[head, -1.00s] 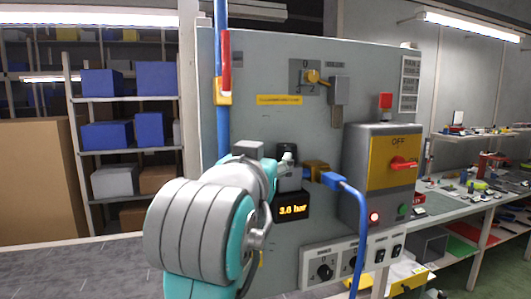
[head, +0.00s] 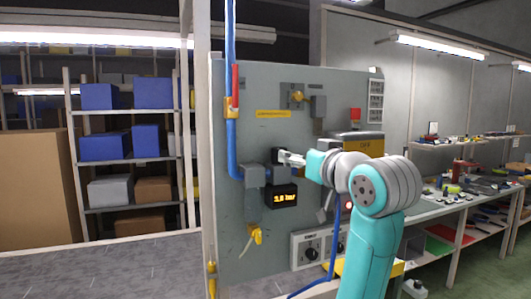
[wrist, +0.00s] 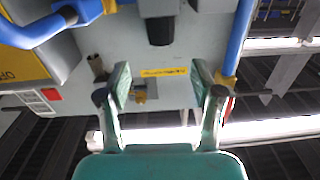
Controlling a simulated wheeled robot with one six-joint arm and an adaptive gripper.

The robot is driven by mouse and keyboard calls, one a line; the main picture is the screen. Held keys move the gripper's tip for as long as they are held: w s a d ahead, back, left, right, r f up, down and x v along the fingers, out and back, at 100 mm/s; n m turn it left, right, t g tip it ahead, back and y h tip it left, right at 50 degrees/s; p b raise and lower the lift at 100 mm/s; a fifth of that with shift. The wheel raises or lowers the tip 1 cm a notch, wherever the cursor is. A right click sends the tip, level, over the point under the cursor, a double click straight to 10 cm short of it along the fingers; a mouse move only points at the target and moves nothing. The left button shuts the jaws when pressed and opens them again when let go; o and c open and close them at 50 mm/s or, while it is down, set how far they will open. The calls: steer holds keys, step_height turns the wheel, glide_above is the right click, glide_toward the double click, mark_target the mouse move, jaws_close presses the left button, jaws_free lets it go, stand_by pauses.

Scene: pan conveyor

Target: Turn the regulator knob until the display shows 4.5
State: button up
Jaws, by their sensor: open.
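The regulator's dark knob (head: 278,155) stands above its display (head: 284,198) on the grey panel. The display shows orange digits, about 3.8 bar; the last digit is blurred. My gripper (head: 288,158) reaches in from the right at knob height, and its tips overlap the knob in the head view. In the wrist view, a black cylindrical part (wrist: 161,29), seemingly the knob, is near the top centre. My open gripper (wrist: 160,72) shows there with its two fingers apart and nothing between them. The black part lies beyond the fingertips, laterally between them. I cannot tell whether they touch it.
A blue pipe (head: 231,130) with a yellow-and-red valve runs down the panel's left. A yellow-fronted switch box (head: 351,145) sits behind my arm. A lower panel with rotary switches (head: 311,249) and a blue hose (head: 331,250) is below. A cluttered workbench (head: 469,196) stands at right.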

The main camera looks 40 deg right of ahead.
mark_target(279, 148)
steer(key=x, duration=1)
steer(key=shift+w, duration=0.15)
steer(key=c, duration=1.2)
steer(key=shift+o, duration=0.2)
steer(key=shift+a, duration=0.1)
steer(key=shift+w+m+h, duration=0.1)
steer(key=shift+m+h, duration=0.4)
steer(key=shift+h, duration=0.2)
steer(key=shift+m+g+h, duration=1.5)
steer(key=shift+m+h, duration=0.2)
steer(key=shift+h, duration=0.8)
